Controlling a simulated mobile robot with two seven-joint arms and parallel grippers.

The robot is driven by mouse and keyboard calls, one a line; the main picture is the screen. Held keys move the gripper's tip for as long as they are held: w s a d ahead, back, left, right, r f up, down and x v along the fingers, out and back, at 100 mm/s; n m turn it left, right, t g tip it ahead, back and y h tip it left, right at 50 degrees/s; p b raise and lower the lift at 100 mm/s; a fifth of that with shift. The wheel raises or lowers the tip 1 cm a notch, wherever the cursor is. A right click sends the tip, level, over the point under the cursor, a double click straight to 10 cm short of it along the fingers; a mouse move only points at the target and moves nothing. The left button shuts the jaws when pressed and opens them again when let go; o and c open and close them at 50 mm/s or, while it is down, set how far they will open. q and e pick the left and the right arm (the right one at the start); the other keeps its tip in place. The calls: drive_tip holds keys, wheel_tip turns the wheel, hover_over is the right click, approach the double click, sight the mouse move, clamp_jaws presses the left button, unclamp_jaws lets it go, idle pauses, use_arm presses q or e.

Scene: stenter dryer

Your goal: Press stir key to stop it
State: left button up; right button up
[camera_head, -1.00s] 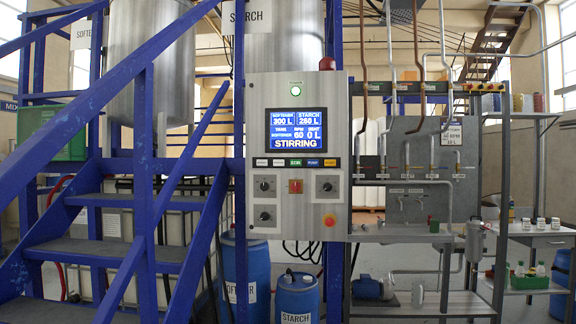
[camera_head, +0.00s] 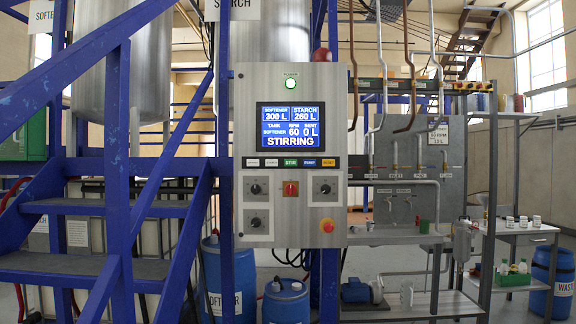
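Below the screen is a row of small coloured keys. The green one, the stir key (camera_head: 291,162), is in the middle of the row. Neither of my grippers is in view.
Blue stairs with grey treads (camera_head: 75,268) stand at the left, close to the panel. A blue starch drum (camera_head: 287,302) and a softener drum (camera_head: 229,275) stand below the panel. A bench (camera_head: 415,305) with pipes and a pump is at the right.

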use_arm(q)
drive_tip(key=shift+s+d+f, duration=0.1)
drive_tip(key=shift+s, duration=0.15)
